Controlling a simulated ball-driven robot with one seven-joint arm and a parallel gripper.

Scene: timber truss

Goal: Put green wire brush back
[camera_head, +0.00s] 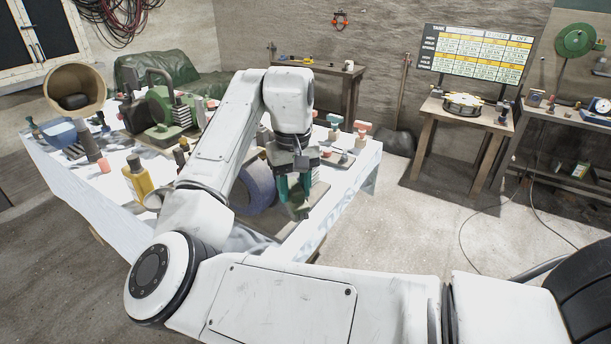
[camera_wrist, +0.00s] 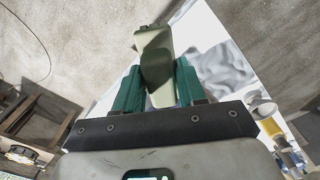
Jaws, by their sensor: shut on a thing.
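My gripper (camera_head: 294,188) has teal fingers and points down over the right part of the white-covered table. In the wrist view my gripper (camera_wrist: 158,88) is shut on a dull green, block-like thing, which I take to be the green wire brush (camera_wrist: 155,55). The brush sticks out past the fingertips, and its bristles cannot be made out. In the head view the green brush (camera_head: 298,208) shows below the fingers, close to the table's front right edge. I cannot tell whether it touches the surface below.
The table (camera_head: 85,205) holds a green machine (camera_head: 160,108), a yellow bottle (camera_head: 138,180), a blue-grey round thing (camera_head: 257,190) beside my gripper, and several small items at the back. A wooden side table (camera_head: 428,125) stands at right. Open floor lies between them.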

